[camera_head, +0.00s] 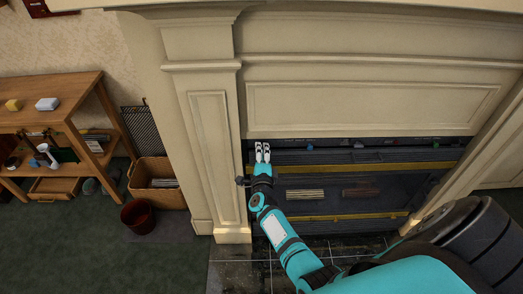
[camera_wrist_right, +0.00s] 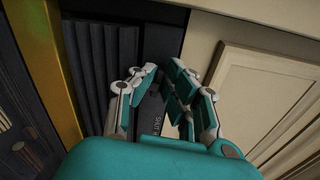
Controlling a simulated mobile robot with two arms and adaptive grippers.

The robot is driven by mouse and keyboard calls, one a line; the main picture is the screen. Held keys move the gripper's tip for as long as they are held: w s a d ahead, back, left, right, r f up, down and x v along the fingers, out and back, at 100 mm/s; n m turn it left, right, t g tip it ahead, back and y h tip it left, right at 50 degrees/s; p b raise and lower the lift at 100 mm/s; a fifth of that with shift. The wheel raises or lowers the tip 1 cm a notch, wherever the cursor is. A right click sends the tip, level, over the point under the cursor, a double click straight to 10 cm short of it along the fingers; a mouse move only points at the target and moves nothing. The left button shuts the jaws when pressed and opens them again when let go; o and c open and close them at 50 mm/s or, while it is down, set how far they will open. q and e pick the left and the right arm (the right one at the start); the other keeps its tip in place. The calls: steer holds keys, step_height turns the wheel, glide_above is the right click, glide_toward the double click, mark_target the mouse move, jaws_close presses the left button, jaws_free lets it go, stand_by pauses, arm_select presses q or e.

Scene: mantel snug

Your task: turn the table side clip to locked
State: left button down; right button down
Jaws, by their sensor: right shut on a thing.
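My right gripper (camera_head: 263,153) reaches up to the left end of the fireplace opening, just below the mantel's front panel. In the right wrist view my right gripper (camera_wrist_right: 166,78) is shut on a dark, narrow part with small pale lettering (camera_wrist_right: 153,112), which looks like the side clip. The fingers hide most of the clip, and I cannot read its lettering or tell its turn position. In the head view the gripper hides the clip. My left gripper is not in view.
The cream mantel pillar (camera_head: 211,140) stands close left of my right gripper. Slatted dark panels with a yellow strip (camera_head: 355,168) lie to its right inside the opening. A wooden shelf table (camera_head: 75,92), a basket (camera_head: 160,193) and a red bin (camera_head: 139,216) stand at the left.

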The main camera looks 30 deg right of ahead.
stand_by(0.5)
steer(key=c, duration=1.4)
jaws_free()
steer(key=v, duration=0.8)
